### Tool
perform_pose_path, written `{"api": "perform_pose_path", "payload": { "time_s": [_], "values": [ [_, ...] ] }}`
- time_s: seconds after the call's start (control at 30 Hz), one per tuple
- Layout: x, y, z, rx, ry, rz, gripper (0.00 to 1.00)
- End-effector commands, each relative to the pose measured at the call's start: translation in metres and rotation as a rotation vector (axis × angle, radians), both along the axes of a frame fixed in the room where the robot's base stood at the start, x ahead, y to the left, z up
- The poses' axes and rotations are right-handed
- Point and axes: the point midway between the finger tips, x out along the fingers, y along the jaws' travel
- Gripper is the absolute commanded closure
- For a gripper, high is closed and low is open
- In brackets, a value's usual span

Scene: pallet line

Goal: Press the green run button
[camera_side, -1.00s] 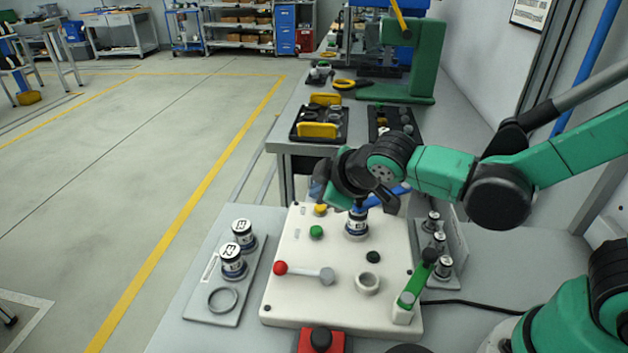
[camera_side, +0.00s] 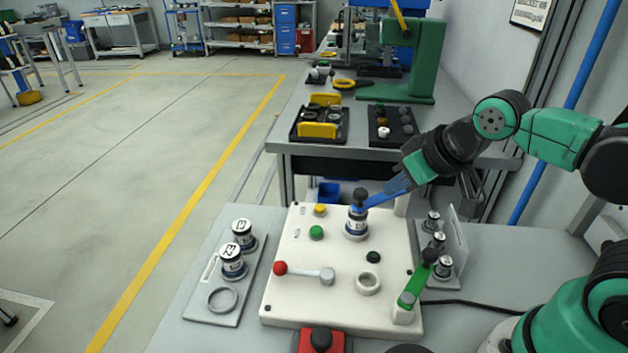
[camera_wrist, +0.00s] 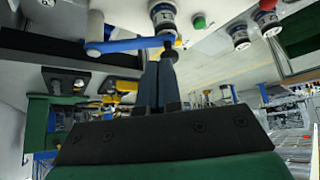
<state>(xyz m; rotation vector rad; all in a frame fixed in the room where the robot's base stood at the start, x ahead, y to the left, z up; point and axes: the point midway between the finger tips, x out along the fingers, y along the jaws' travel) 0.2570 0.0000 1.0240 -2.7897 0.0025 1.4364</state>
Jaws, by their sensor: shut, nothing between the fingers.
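The green button (camera_side: 316,232) sits on the left half of the white panel (camera_side: 300,292), uncovered. It also shows in the wrist view (camera_wrist: 199,22), beyond the fingers and to their right. My gripper (camera_wrist: 165,60) is shut and empty, its fingertips near a black knob by the blue bar (camera_wrist: 125,44). I cannot tell whether they touch it. In the side view my gripper is behind and right of the panel, well away from the green button.
A labelled cylinder (camera_side: 356,228) stands on the panel, below the black knob (camera_side: 360,195). The panel also carries a yellow button (camera_side: 320,209), a dark button (camera_side: 373,256), a red-ball lever (camera_side: 281,268) and a green handle (camera_side: 415,284). A red stop button block (camera_side: 321,341) is in front.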

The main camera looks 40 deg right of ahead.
Motion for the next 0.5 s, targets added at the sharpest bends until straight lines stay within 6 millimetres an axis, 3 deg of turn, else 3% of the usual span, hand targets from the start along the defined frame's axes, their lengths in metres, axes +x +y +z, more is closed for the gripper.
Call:
{"api": "perform_pose_path", "payload": {
  "time_s": [0.5],
  "values": [
    [0.0080,0.0047,0.0095,0.040,0.049,-0.044,1.00]
  ]
}}
